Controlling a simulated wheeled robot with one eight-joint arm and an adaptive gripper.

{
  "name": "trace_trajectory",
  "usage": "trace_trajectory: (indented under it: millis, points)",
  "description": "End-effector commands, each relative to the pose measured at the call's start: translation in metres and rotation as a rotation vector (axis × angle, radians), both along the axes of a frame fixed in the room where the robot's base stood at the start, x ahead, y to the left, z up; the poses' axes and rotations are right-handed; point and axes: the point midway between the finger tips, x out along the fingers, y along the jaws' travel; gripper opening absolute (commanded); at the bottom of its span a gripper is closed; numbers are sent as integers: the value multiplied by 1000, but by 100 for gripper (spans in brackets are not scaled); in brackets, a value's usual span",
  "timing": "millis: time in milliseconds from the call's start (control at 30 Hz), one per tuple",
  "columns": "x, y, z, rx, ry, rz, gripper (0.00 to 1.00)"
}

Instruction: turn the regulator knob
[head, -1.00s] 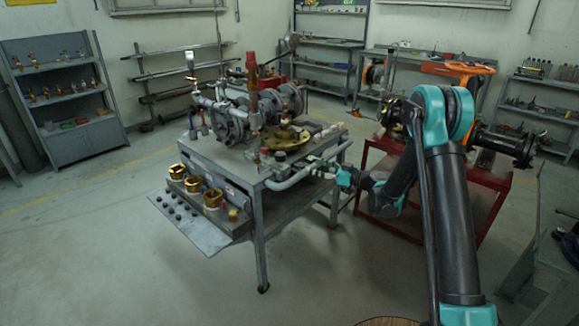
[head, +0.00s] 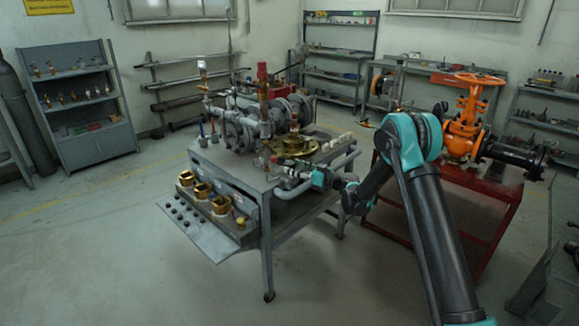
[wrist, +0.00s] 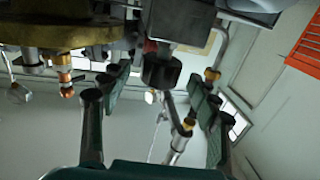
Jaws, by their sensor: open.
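The wrist view shows a dark round knob (wrist: 161,71), probably the regulator knob, below a grey block. My gripper (wrist: 160,82) is open, with one finger on each side of the knob and visible gaps between. In the head view my gripper (head: 303,178) is at the right front corner of the grey workbench (head: 262,185), beside the pipework. The knob is too small there to tell from the fittings around it.
Brass and copper fittings (wrist: 66,78) hang near the left finger, and a pipe with a brass nut (wrist: 212,74) is near the right finger. An orange valve (head: 467,115) stands on a red table (head: 485,195) to the right. Floor in front is clear.

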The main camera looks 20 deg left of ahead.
Motion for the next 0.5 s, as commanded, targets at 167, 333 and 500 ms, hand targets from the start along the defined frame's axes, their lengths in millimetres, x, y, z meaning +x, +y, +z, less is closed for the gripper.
trace_trajectory:
  millis: [167,333,500]
  points:
    - [5,21,0,0,0,1,62]
    - [7,27,0,0,0,0,62]
    - [7,28,0,0,0,0,62]
